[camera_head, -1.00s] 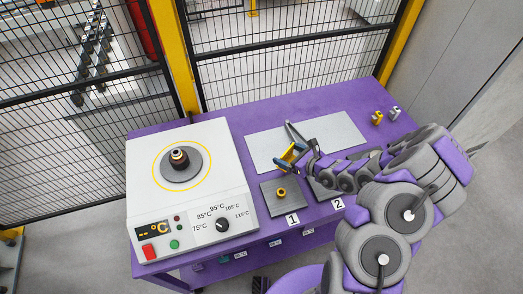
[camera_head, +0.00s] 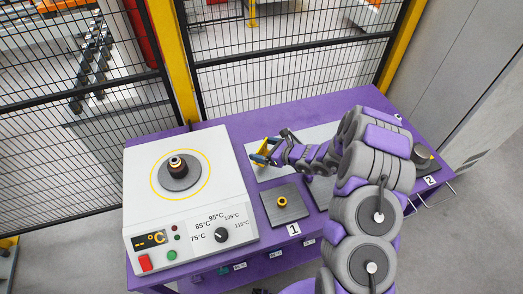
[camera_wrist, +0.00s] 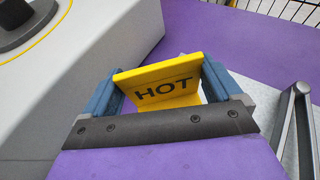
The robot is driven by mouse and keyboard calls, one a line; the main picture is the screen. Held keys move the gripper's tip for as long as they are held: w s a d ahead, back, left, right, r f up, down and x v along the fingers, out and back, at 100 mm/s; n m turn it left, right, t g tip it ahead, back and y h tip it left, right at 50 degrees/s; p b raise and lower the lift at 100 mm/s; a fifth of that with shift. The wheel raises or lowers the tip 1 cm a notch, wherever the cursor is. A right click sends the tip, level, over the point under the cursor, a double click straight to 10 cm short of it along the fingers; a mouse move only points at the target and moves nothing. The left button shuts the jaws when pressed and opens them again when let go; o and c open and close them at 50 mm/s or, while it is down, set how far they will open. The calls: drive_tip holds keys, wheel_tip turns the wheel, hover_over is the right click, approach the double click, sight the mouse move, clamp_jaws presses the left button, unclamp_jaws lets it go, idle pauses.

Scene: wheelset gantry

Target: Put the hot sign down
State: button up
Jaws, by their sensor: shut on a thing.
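The yellow hot sign (camera_wrist: 165,88) is a bent plate with black HOT lettering, seen in the wrist view. My gripper (camera_wrist: 160,80) is shut on it, with a blue finger at each side. In the head view the sign (camera_head: 261,146) shows small at the tip of my gripper (camera_head: 262,157), over the left part of the light grey sheet on the purple table (camera_head: 345,105). The gap between the sign and the surface cannot be told.
A white heater (camera_head: 140,190) with a dark round plate stands at left. A dark plate with a brass ring (camera_head: 282,201), labelled 1, lies in front of my gripper. A grey handle-like bar (camera_wrist: 293,115) stands right of my gripper. Mesh fencing (camera_head: 290,60) is behind the table.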

sight(265, 150)
drive_tip(key=shift+w+a+f, duration=0.1)
drive_tip(key=shift+w+a, duration=0.1)
drive_tip(key=shift+w, duration=0.5)
drive_tip(key=shift+w+a+f, duration=0.1)
drive_tip(key=shift+w+a, duration=0.1)
drive_tip(key=shift+w, duration=0.45)
wheel_tip(265, 150, down, 4)
drive_tip(key=shift+w+r+b, duration=0.1)
drive_tip(key=shift+r+b, duration=0.1)
drive_tip(key=shift+b, duration=0.45)
drive_tip(key=shift+r, duration=0.1)
drive_tip(key=o, duration=0.7)
